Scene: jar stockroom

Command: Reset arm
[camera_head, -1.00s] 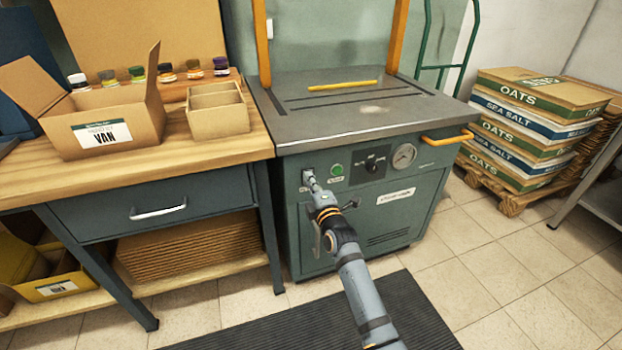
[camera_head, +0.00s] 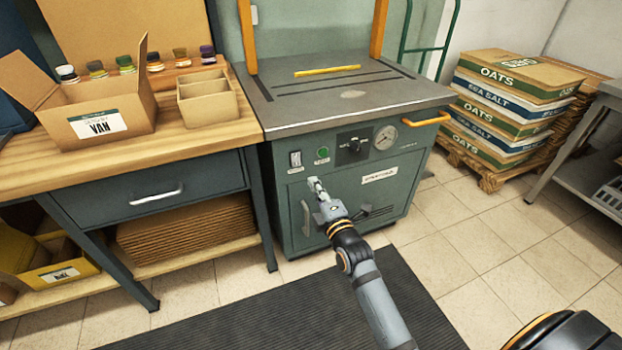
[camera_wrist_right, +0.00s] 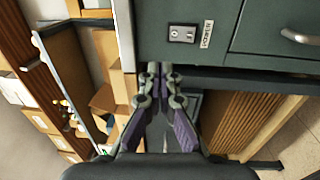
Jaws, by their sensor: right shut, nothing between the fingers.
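My right gripper (camera_head: 317,186) is shut and empty in the head view. It hangs in front of the green machine (camera_head: 350,212), below and right of the small switch panel (camera_head: 295,159) on the front. The wrist view shows its two fingertips (camera_wrist_right: 160,68) together with nothing between them, and the switch panel (camera_wrist_right: 182,34) beyond, apart from the tips. My left gripper is not in view.
A wooden bench (camera_head: 170,148) on the left holds an open VAN box (camera_head: 135,115), a divided carton (camera_head: 207,103) and several small jars. Sacks (camera_head: 512,100) are stacked on a pallet (camera_head: 480,172) at the right. A dark mat (camera_head: 262,318) lies in front.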

